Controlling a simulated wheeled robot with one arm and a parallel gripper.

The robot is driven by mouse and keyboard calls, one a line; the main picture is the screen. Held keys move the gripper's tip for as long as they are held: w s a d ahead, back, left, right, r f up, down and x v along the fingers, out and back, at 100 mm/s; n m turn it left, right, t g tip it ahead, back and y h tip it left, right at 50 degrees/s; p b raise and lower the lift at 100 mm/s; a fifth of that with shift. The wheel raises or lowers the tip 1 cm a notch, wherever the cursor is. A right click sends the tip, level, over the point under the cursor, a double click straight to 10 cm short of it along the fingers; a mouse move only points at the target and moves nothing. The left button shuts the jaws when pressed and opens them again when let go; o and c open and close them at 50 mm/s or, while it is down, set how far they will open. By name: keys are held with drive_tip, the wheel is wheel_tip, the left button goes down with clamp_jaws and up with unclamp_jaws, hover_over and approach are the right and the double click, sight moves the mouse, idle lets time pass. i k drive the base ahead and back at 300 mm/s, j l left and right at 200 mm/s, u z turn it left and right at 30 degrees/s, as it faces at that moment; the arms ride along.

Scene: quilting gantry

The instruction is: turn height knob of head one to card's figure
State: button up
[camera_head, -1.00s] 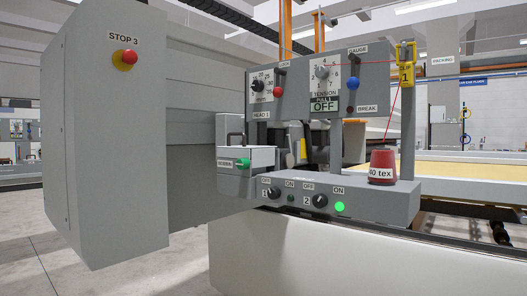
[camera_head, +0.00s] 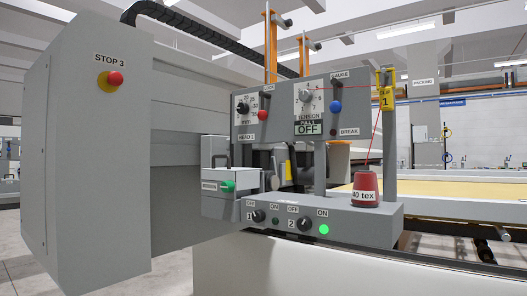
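The head one panel is the grey box marked HEAD 1 (camera_head: 243,137). On its left is a small black knob (camera_head: 243,107) on a white dial plate with numbers around it, seemingly the height knob. Its exact setting is too small to read. A grey tension knob (camera_head: 306,96) sits to its right on a second white dial. No card with a height figure is readable. My gripper is not in view.
Below are two switches, 1 (camera_head: 257,216) and 2 (camera_head: 304,224), with a lit green lamp (camera_head: 324,230) beside 2. A red thread cone (camera_head: 366,189) stands on the ledge. A red STOP 3 button (camera_head: 115,78) is on the left cabinet. Floor is clear at lower left.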

sight(243, 108)
drive_tip(key=i+j+z, duration=0.25)
drive_tip(key=j, duration=0.85)
drive_tip(key=j+z, duration=0.3)
drive_tip(key=j, duration=0.8)
